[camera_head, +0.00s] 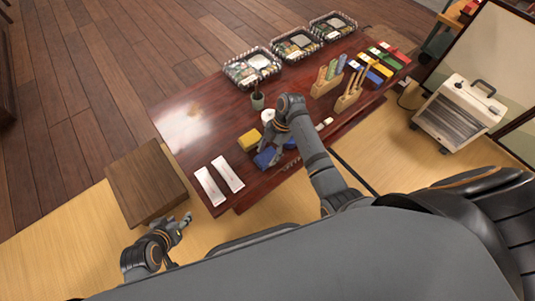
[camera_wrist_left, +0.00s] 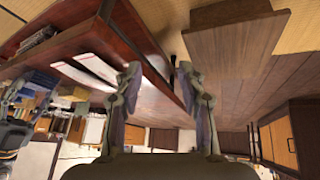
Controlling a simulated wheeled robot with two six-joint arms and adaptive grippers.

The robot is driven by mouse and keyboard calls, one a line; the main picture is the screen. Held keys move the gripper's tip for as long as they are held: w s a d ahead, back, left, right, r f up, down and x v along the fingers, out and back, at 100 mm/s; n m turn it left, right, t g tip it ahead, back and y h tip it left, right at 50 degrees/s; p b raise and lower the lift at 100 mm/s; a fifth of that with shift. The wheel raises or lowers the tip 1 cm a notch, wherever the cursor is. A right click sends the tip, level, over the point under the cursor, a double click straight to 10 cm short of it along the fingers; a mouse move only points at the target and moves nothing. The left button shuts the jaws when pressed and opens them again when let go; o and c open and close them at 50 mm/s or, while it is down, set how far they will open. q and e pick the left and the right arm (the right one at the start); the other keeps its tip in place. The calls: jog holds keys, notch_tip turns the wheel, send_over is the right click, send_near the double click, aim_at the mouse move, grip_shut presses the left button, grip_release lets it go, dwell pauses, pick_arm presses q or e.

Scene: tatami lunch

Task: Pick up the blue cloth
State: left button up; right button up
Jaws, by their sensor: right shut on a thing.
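The blue cloth (camera_head: 264,159) is at the near edge of the dark red table (camera_head: 190,149) in the head view, partly hidden by my right gripper. My right gripper (camera_head: 273,156) points down at the cloth and is shut on it. I cannot tell whether the cloth is clear of the table top. My left gripper (camera_head: 185,222) is away from the table, beside the wooden block. In the left wrist view my left gripper (camera_wrist_left: 160,80) has its two fingers apart with nothing between them.
A yellow sponge-like block (camera_head: 249,139) and a white cup (camera_head: 267,116) stand near the cloth. Two white packets (camera_head: 219,181) lie to its left. A small plant pot (camera_head: 257,101), wooden racks (camera_head: 349,99) and packed trays (camera_head: 253,68) are farther back. A wooden block (camera_head: 146,183) stands left.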

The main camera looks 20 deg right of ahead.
notch_tip(320, 180, up, 3)
jog(key=shift+f+p, duration=0.15)
jog(key=shift+p, duration=0.7)
pick_arm(q)
jog(key=shift+s+a+r+g+y+p, duration=0.15)
jog(key=shift+s+a+r+g+p, duration=0.25)
jog(key=shift+s+r+g, duration=0.3)
jog(key=shift+s+a+r+g+y+p, duration=0.15)
jog(key=shift+s+r+g+p, duration=0.35)
jog(key=shift+g, duration=0.3)
pick_arm(e)
jog(key=w+r, duration=1)
jog(key=w, duration=0.4)
jog(key=shift+a, duration=0.25)
